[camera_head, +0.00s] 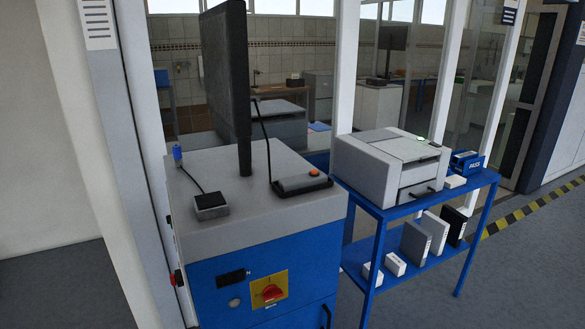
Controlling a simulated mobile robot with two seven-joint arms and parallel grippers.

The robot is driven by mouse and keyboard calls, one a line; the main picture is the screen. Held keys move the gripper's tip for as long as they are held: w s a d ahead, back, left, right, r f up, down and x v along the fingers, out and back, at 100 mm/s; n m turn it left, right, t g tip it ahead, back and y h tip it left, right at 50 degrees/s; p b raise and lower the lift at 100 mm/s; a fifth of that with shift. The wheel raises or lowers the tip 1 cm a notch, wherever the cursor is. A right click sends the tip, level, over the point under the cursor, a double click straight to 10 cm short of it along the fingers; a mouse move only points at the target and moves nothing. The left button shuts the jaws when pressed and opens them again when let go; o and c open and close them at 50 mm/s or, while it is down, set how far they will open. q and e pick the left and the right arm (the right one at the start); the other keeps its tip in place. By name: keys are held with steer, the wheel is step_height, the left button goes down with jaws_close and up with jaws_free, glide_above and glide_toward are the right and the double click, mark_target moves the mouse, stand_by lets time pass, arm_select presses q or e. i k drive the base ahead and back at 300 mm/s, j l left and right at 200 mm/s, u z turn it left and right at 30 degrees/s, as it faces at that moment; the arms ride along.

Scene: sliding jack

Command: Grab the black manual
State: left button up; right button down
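A black binder-like manual (453,226) stands upright on the lower shelf of a blue rack, at the right end of a row. Grey and white manuals (426,235) stand upright just to its left. Neither of my grippers shows in the head view, so their state and their distance from the manual cannot be seen.
The blue rack (396,212) carries a grey printer (385,163) and a blue box (466,163) on top. Small white boxes (395,263) sit on the lower shelf. A grey-and-blue cabinet (262,252) with a monitor (228,80) stands to the left. Floor at the right is open.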

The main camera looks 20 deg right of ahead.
mark_target(458, 221)
steer(key=z, duration=1.75)
